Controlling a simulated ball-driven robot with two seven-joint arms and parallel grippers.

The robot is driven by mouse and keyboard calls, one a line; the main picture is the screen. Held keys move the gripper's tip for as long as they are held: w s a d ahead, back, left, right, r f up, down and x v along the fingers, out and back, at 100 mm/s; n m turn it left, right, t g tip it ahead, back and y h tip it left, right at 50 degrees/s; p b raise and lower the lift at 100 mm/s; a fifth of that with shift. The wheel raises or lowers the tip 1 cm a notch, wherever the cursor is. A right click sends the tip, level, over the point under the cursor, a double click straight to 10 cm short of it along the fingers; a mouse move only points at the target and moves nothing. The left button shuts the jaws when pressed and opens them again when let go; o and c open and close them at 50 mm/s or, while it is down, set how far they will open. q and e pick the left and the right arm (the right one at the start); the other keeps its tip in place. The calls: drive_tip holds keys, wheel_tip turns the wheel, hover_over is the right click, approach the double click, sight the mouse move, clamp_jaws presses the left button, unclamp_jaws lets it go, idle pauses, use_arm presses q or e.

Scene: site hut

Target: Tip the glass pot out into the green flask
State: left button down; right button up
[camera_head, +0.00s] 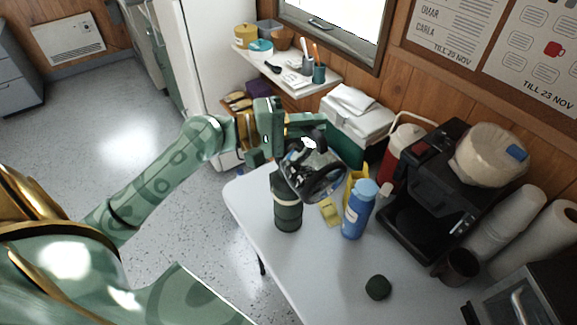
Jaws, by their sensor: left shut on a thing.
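The glass pot (318,180), dark-rimmed and see-through, is held up in the air above the white table. My left gripper (292,143) is shut on it at its dark handle side. The pot is tilted and hangs over the upper right of the green flask. The green flask (288,213) stands upright on the table, below my left gripper. Its mouth is hidden behind the pot, so I cannot tell whether liquid is flowing. My right gripper is out of view.
On the white table (305,285), a blue bottle (357,212) stands close right of the pot. A dark green cap (377,287) lies at the front. A black coffee machine (415,205) stands right. The front left tabletop is clear.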

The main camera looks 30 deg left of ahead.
use_arm(q)
drive_tip(key=shift+w+a+r+n+b, duration=0.15)
drive_tip(key=shift+a+n+b, duration=0.1)
drive_tip(key=shift+a, duration=0.1)
drive_tip(key=shift+w+a+r+n+b, duration=0.1)
drive_tip(key=shift+w+a+n+b, duration=0.05)
drive_tip(key=shift+a+n, duration=0.15)
